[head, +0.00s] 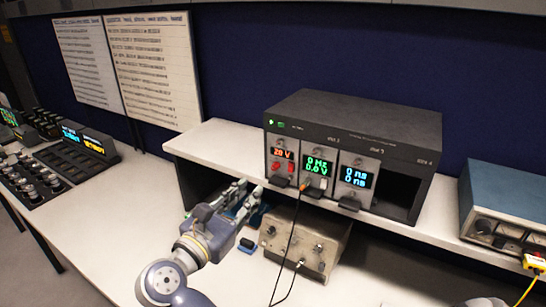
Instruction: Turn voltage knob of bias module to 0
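A dark rack (350,115) on the raised shelf holds several modules side by side. The leftmost module (281,143) has a red display that seems to read 28 V or 20 V; I take it for the bias module. Small red parts show below its display, but I cannot make out which is the voltage knob.
Modules with a green display (318,165) and a blue display (356,178) sit to the right. A cable (291,235) hangs in front of the shelf past a beige box (302,247). A blue-topped instrument (505,200) stands right.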

